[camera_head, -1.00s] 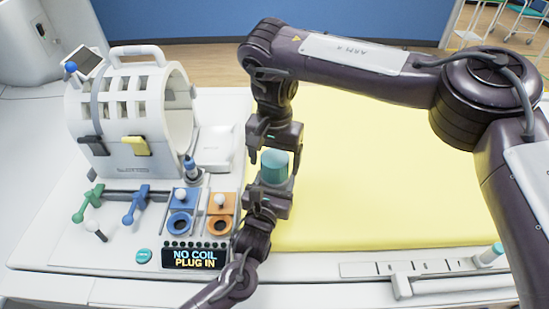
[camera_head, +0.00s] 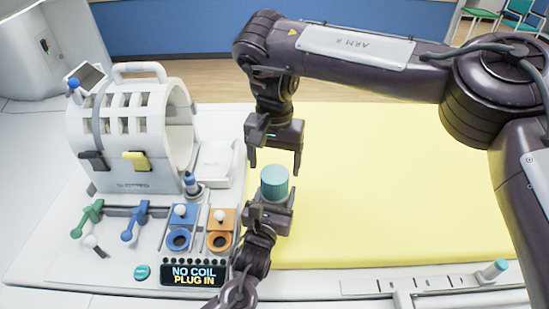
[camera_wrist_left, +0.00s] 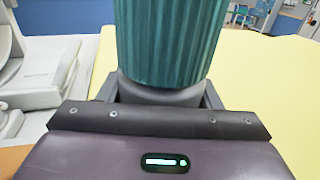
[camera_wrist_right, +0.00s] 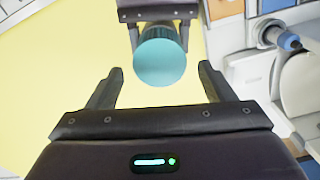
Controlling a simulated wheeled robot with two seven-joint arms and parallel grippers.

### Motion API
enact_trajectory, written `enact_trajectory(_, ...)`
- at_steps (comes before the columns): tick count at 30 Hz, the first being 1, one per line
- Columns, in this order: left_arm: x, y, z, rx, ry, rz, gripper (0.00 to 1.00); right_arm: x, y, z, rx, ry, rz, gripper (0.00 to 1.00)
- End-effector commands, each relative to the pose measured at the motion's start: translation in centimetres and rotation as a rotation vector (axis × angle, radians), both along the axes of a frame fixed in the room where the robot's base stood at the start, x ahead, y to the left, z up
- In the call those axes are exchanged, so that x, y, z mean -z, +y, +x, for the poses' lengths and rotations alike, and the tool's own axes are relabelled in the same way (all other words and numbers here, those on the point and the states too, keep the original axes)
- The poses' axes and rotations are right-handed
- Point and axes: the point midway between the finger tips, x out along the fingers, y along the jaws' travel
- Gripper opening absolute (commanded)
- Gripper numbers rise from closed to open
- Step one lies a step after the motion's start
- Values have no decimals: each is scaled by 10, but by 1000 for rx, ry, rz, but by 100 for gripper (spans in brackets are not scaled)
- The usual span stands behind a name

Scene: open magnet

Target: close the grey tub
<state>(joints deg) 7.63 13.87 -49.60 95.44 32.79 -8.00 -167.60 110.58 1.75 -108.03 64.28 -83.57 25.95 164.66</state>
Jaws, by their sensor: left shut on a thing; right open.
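The grey tub (camera_wrist_left: 160,92) is upright in my left gripper (camera_head: 270,203), with its grey body showing just above the jaws in the left wrist view. A ribbed teal lid (camera_head: 275,184) sits on top of it and hides the rim; I cannot tell how tightly it is seated. The lid also fills the upper middle of the left wrist view (camera_wrist_left: 170,40). My right gripper (camera_head: 274,164) is open and empty, pointing down just above the lid. In the right wrist view the lid's round top (camera_wrist_right: 160,57) shows beyond and between the fingers.
A yellow pad (camera_head: 400,180) covers the bed to the right. At left stand a white slotted coil (camera_head: 130,130), blue (camera_head: 182,215) and orange (camera_head: 221,222) socket blocks, and green and blue levers. A display (camera_head: 193,275) reads "NO COIL PLUG IN".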

Motion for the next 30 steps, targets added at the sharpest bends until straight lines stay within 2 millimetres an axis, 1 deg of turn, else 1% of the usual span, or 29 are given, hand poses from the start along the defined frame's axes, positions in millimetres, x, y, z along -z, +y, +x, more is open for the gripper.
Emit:
enact_trajectory(2,0,0,0,0,-1,0,0,0,0,0,-92,-1,0,75)
enact_trajectory(5,0,0,0,0,-1,0,0,-1,0,0,-276,-2,-1,75)
enact_trajectory(30,-1,0,0,0,-2,-1,0,-7,2,1,-2218,-6,-6,75)
